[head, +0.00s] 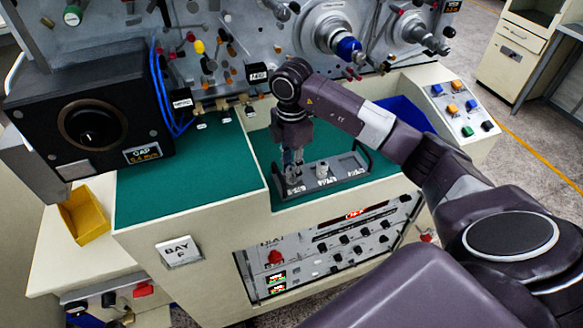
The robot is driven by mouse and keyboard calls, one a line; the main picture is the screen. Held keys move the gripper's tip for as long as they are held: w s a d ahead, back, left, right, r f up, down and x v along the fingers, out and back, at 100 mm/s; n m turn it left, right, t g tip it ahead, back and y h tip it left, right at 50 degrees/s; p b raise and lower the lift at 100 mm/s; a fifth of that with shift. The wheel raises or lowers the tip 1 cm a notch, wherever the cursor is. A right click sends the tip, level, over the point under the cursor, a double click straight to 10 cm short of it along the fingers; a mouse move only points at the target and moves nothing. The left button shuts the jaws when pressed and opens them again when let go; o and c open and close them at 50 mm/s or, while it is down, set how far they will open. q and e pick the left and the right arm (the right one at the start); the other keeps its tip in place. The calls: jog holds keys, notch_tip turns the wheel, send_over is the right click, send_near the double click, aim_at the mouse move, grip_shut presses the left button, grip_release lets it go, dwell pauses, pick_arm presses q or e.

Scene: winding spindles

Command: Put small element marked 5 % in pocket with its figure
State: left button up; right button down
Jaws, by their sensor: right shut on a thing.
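A dark grey tray (340,187) with a wire handle at its right end sits on the green mat, with pale figures along its front that are too small to read. A small grey cylindrical element (322,170) stands in its middle part. My right gripper (292,172) points down over the tray's left end. It is shut on a small element, which is largely hidden by the fingers; its marking cannot be read. I cannot tell whether that element touches the tray. My left gripper is not in view.
The green mat (190,175) is clear left of the tray. A black gauge box (90,120) stands at the left, with a yellow bin (84,213) below it. A blue bin (405,112) lies behind my right arm. A machine panel with spindles and knobs rises behind.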

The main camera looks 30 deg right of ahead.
jog(key=shift+f, duration=0.5)
jog(key=shift+f, duration=0.1)
jog(key=c, duration=1.7)
grip_release()
jog(key=shift+r, duration=0.25)
notch_tip(320, 180, up, 6)
jog(key=shift+w+r+b, duration=0.1)
jog(key=shift+w+b, duration=0.05)
jog(key=shift+b, duration=1.1)
jog(key=shift+r, duration=2.8)
